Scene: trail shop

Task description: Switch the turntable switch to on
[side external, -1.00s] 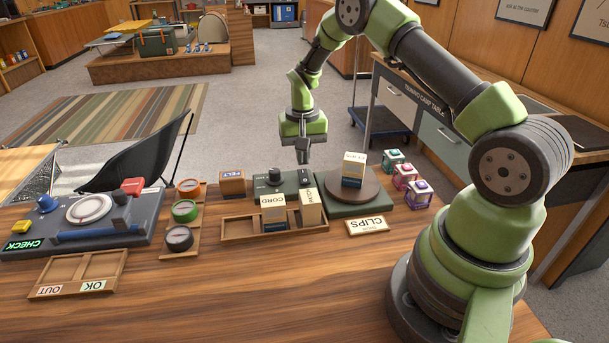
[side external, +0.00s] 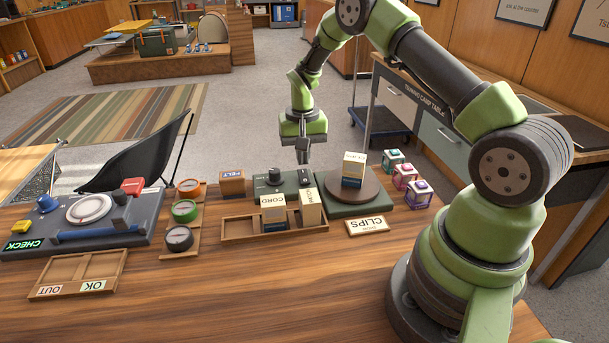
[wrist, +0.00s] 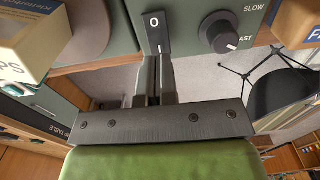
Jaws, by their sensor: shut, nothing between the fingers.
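The turntable switch (wrist: 157,33) is a black rocker marked O at one end and a line at the other, on a dark green control box (side external: 273,189). It also shows small in the side view (side external: 304,178). My gripper (wrist: 154,78) is shut and empty, pointing down just above the switch's line end; I cannot tell whether the tips touch it. In the side view, my gripper (side external: 303,158) is over the back of the control box. The round brown turntable (side external: 370,192) carries an upright cream and blue box (side external: 353,168). Which way the rocker is tipped is unclear.
A black speed knob (wrist: 219,32) sits beside the switch. A wooden tray (side external: 238,229) with cream boxes stands in front of the control box. Several small lanterns (side external: 405,177) stand right of the turntable. The wooden table's front (side external: 250,290) is clear.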

